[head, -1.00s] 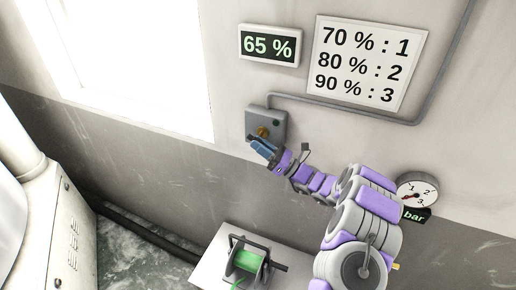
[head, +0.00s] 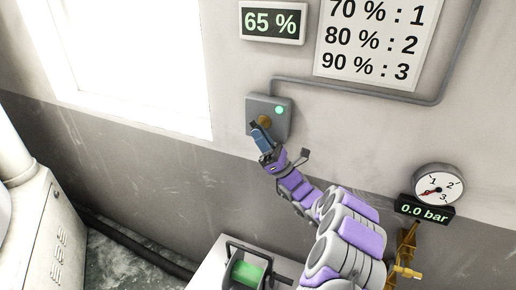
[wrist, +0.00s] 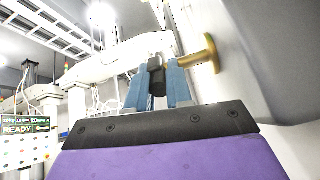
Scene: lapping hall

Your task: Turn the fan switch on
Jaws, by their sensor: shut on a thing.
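The fan switch is a grey wall box (head: 284,104) with a brass knob (head: 265,121) and a small round lamp (head: 279,110) glowing green. In the wrist view the brass stem (wrist: 200,57) comes out of the wall side, with a dark grip piece (wrist: 157,75) at its end. My gripper (head: 259,134) is at the knob, partly covering it. In the wrist view my gripper's blue fingers (wrist: 158,85) are shut on the dark grip piece, one on each side.
A display (head: 271,22) reads 65 %. A sign (head: 375,40) lists percentages with numbers. A pressure gauge (head: 437,190) sits above a 0.0 bar readout (head: 425,212) and a brass valve (head: 405,271). A green reel (head: 247,272) stands below. A white cabinet (head: 35,235) is at left.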

